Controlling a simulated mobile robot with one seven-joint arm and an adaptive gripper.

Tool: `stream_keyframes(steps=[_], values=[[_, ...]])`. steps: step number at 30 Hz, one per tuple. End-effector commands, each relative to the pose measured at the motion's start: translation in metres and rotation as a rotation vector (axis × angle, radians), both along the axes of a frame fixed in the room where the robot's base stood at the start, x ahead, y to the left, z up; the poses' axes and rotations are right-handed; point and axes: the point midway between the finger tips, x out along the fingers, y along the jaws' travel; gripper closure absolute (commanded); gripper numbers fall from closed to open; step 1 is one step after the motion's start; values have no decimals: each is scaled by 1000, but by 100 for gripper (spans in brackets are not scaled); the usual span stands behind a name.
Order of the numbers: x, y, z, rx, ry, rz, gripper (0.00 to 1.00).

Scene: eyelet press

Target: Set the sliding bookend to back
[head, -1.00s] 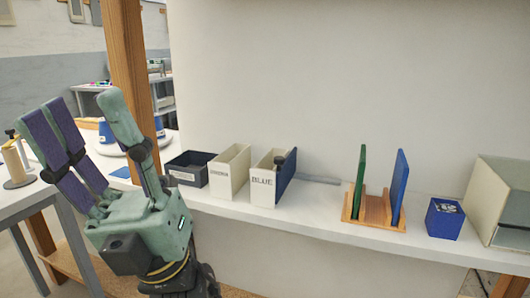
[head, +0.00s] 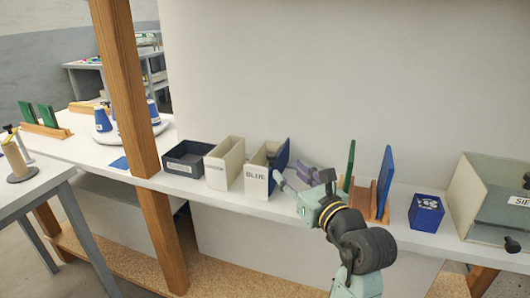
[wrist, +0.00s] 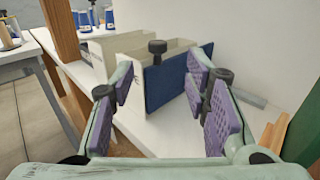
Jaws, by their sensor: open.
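The sliding bookend is a blue upright plate (head: 283,155) with a black knob, against the right side of the white box labelled BLUE (head: 256,181). In the wrist view the plate (wrist: 180,80) and its knob (wrist: 157,47) appear beyond my fingers, between them. My gripper (head: 291,177) is to the right of the plate, over the shelf. Its green, purple-padded fingers (wrist: 155,92) are apart, with nothing held. A grey rail (wrist: 249,97) shows behind the right finger. The wrist view shows no clear contact with the plate.
Another white box (head: 224,165) and a dark tray (head: 187,160) stand left of the BLUE box. A wooden rack with green and blue panels (head: 385,180) is close to my gripper's right. A wooden post (head: 128,90) rises at left.

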Motion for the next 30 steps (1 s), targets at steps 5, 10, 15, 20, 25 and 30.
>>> stream_keyframes(steps=[5, 10, 15, 20, 25, 30], values=[[27, 17, 3, 2, 1, 10, 57], [56, 32, 3, 1, 0, 9, 57], [78, 43, 2, 1, 0, 8, 57], [87, 48, 1, 1, -3, 7, 57], [89, 48, 1, 1, -3, 7, 57], [88, 48, 1, 1, -3, 7, 61]])
